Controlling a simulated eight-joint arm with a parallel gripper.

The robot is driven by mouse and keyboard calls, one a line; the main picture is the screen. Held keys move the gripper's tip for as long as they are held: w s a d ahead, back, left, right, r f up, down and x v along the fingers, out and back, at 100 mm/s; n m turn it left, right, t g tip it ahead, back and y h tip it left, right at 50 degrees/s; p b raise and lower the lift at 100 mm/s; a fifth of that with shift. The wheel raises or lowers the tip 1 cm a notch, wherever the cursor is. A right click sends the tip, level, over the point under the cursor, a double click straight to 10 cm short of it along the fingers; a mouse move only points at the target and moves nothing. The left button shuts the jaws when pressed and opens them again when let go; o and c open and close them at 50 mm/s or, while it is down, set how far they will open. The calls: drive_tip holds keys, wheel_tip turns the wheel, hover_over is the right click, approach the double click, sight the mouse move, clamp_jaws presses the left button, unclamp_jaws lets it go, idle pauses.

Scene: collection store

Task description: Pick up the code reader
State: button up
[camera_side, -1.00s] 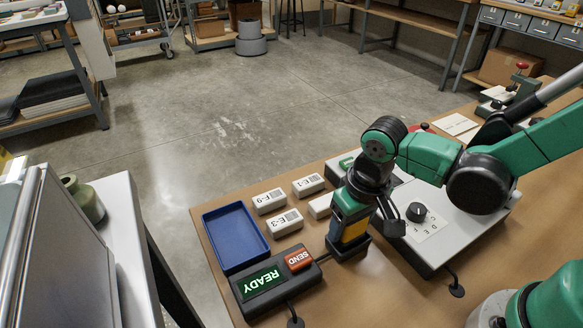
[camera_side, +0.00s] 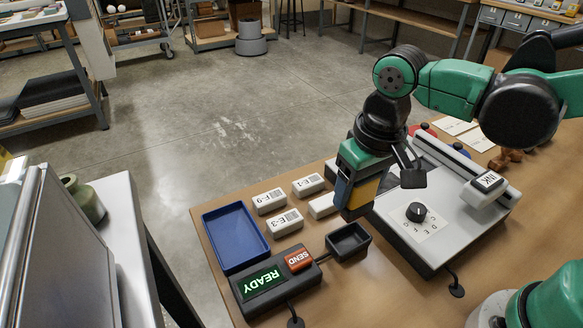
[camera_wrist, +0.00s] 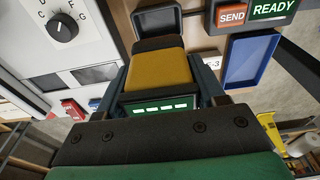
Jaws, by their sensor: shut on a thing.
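The console (camera_side: 271,291) shows READY beside a red SEND button. A blue tray (camera_side: 235,238) and several white labelled blocks (camera_side: 285,221) lie to the left. A light grey dial unit (camera_side: 437,230) stands right. Bare tabletop lies in front.

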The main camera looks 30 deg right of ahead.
wheel_tip(320, 180, up, 12)
drive_tip(key=shift+r, duration=0.25)
drive_tip(key=o, duration=0.7)
drive_tip(key=shift+c, duration=0.2)
drive_tip(key=c, duration=0.4)
drive_tip(key=shift+w+a+f, duration=1.15)
drive_tip(key=shift+w+f, duration=1.25)
drive_tip(key=shift+f, duration=0.5)
drive_tip(key=shift+w+a+f, duration=1.2)
drive_tip(key=shift+w+f, duration=1.25)
drive_tip(key=shift+f, duration=0.4)
drive_tip(key=shift+w+a+f, duration=1.15)
drive_tip(key=shift+w+f, duration=1.25)
drive_tip(key=shift+f, duration=0.5)
